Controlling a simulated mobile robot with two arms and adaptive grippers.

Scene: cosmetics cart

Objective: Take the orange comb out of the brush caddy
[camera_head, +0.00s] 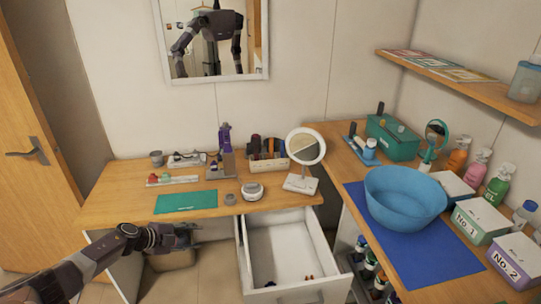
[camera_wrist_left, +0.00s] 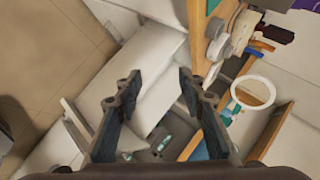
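The brush caddy (camera_head: 262,165) is a low beige holder at the back of the wooden counter, left of the round mirror. Several dark, reddish and light handles stand in it, too small for me to single out the orange comb with certainty. My left gripper (camera_head: 186,238) is in front of the counter's front edge, below the teal mat, left of the open drawer and well away from the caddy. In the left wrist view my left gripper (camera_wrist_left: 160,84) has its fingers spread with nothing between them. My right gripper is not in view.
The round white mirror (camera_head: 306,146) stands right of the caddy. A teal mat (camera_head: 186,202) and a white round jar (camera_head: 252,191) lie nearer the front. An open white drawer (camera_head: 282,252) juts out. A blue basin (camera_head: 404,198) is on the right counter.

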